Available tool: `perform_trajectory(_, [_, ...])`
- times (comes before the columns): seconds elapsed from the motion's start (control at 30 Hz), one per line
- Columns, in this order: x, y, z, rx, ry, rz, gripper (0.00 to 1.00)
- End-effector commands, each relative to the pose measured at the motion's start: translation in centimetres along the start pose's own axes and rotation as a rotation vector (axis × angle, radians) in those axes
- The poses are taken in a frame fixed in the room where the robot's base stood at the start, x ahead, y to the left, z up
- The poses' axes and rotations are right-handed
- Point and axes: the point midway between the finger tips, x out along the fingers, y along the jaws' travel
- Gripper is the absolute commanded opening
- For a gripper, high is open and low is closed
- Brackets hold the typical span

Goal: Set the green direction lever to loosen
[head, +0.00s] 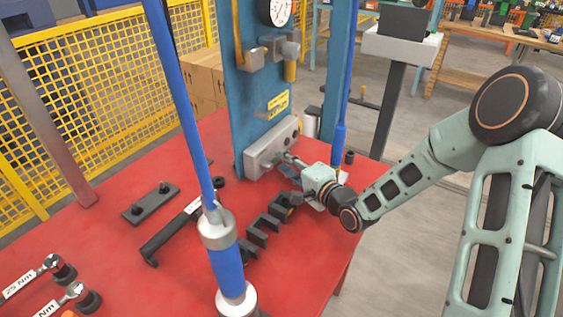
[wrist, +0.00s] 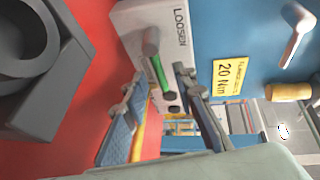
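The green direction lever (wrist: 159,74) shows in the wrist view on a light grey control box (wrist: 130,22) marked LOOSEN. My gripper (wrist: 160,82) is open, with one finger on each side of the lever and visible gaps between. Whether the lever lies fully between the fingertips in depth I cannot tell. In the head view my gripper (head: 284,162) reaches the front of the control box (head: 262,158) at the foot of the blue column, and mostly hides the lever.
A yellow 20 Nm label (wrist: 229,77) is on the blue column (head: 254,92). Dark grey blocks (head: 264,230) stand on the red table (head: 190,275) near my gripper. A blue rod tool (head: 185,105) stands in front. Two torque wrenches (head: 50,264) lie at the left.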

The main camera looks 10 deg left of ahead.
Motion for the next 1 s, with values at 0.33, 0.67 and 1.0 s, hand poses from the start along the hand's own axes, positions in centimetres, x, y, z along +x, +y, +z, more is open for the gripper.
perform_trajectory(0.33, [2.1,0.0,0.0,-0.001,0.001,0.001,0.25])
perform_trajectory(0.67, [2.1,0.0,0.0,-0.001,0.001,0.002,0.08])
perform_trajectory(1.0, [2.1,0.0,0.0,-0.001,0.001,0.001,0.0])
